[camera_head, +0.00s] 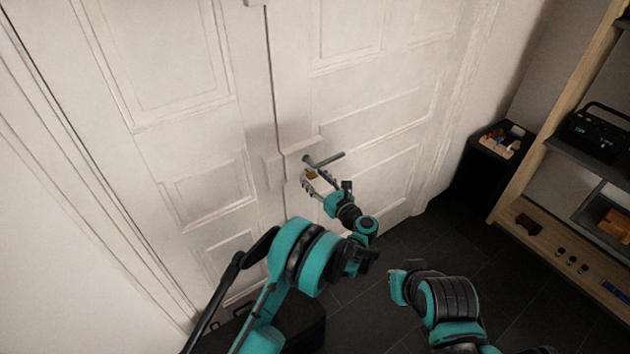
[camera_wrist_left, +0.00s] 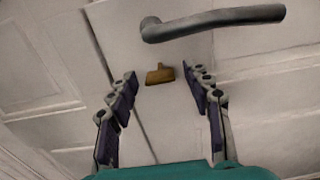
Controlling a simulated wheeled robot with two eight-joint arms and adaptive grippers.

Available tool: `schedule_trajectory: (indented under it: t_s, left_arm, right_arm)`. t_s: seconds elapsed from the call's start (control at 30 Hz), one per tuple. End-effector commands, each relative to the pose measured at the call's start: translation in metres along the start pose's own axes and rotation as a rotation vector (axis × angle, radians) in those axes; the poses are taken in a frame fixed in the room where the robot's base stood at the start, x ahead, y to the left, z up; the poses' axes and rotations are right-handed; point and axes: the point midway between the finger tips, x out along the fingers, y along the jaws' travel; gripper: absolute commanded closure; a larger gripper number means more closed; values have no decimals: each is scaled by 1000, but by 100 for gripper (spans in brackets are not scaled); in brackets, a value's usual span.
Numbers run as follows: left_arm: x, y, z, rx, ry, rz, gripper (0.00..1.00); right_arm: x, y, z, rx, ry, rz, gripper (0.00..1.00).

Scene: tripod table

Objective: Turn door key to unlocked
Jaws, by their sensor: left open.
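The door key (camera_wrist_left: 160,74) is a small brass-brown piece on the white door, just below the dark lever handle (camera_wrist_left: 212,22). In the head view the key (camera_head: 312,174) shows as a small brown patch beneath the handle (camera_head: 324,160). My left gripper (camera_head: 309,178) is at the door. In the left wrist view its two fingers (camera_wrist_left: 160,82) are spread, one on each side of the key, with a gap to it on both sides. The key's lock position cannot be told.
The white double door (camera_head: 360,110) fills the left and middle. A wooden shelf unit (camera_head: 550,120) with a dark radio (camera_head: 598,132) stands at the right. A black stand (camera_head: 492,160) with small items is beside it. Dark floor (camera_head: 400,250) lies between.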

Motion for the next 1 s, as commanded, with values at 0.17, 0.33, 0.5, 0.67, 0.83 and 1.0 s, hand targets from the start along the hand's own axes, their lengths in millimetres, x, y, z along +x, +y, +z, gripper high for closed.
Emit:
schedule_trajectory:
  t_s: [0.17, 0.33, 0.5, 0.67, 0.83, 1.0]
  left_arm:
    - [0, 0, 1, 0, 0, 0, 50]
    - [0, 0, 1, 0, 0, 0, 84]
    - [0, 0, 1, 1, 0, 0, 100]
    - [0, 0, 0, 12, 0, 0, 100]
    - [0, 0, 0, 63, 0, 0, 100]
    - [0, 0, 0, 168, 0, 1, 100]
  right_arm:
    - [0, 0, 0, 0, 0, 0, 100]
    - [0, 0, 0, 0, 0, 0, 100]
    - [0, 0, 0, 0, 0, 0, 100]
    - [0, 0, 0, 0, 0, 0, 100]
    - [2, 0, 2, 0, 0, 0, 100]
    - [6, 0, 4, 0, 0, 0, 100]
